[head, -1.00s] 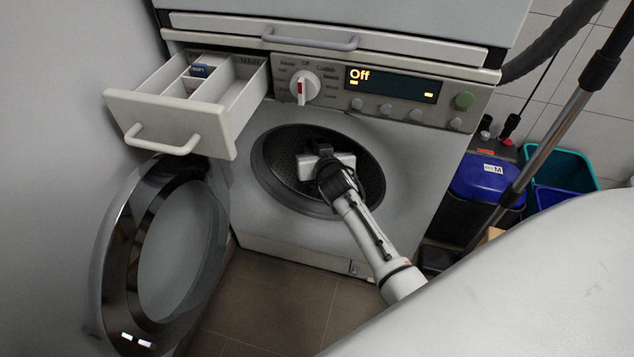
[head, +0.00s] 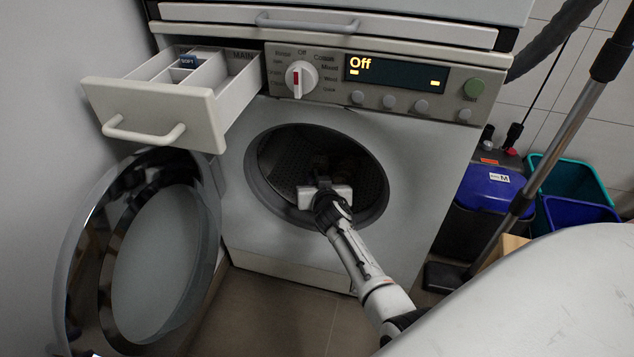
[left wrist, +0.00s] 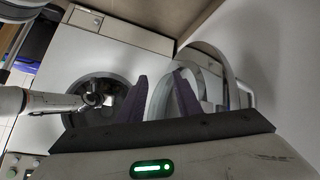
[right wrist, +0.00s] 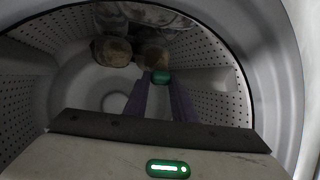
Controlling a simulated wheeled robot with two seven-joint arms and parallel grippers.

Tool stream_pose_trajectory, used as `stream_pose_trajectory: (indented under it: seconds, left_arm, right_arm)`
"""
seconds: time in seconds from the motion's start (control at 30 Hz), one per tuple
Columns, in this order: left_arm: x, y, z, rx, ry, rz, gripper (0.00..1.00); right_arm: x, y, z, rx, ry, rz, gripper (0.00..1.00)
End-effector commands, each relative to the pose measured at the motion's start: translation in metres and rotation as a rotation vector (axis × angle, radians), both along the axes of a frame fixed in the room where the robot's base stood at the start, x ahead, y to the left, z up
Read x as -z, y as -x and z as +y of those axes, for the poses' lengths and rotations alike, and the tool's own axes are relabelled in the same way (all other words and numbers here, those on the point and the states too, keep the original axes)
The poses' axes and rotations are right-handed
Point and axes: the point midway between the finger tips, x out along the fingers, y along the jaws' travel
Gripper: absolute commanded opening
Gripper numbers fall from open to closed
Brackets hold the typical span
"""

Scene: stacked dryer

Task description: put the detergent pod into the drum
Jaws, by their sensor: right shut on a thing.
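The perforated drum (head: 282,155) is open and also surrounds the fingers in the right wrist view (right wrist: 215,85). My left gripper (left wrist: 160,76) is open and empty in its wrist view, away from the drum (left wrist: 80,92); it is not in the head view.
Brownish round items (right wrist: 110,50) lie deeper in the drum. The round door (head: 150,245) stands open at left. The detergent drawer (head: 160,125) is pulled out above it. A vacuum tube (head: 545,150) and bins (head: 580,213) stand at right.

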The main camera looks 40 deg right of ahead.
Motion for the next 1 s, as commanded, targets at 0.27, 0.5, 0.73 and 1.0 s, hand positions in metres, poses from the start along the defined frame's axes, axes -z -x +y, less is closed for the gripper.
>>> stream_pose_trajectory:
  seconds: [0.27,0.5,0.73,1.0]
  left_arm:
    - [0.0,0.0,-0.001,0.0,0.006,-0.003,0.31]
    - [-0.005,-0.001,-0.002,-0.001,0.015,-0.01,0.31]
    - [-0.006,-0.001,-0.002,-0.001,0.014,-0.011,0.31]
    - [-0.001,0.002,0.006,-0.001,-0.035,0.023,0.31]
  right_arm:
    - [0.001,0.0,0.0,0.0,0.0,-0.001,0.03]
    - [0.001,0.0,0.0,0.0,0.0,-0.001,0.42]
    - [0.0,0.0,0.0,0.0,0.0,-0.001,0.42]
    - [-0.016,0.008,0.018,-0.007,-0.003,0.0,0.42]
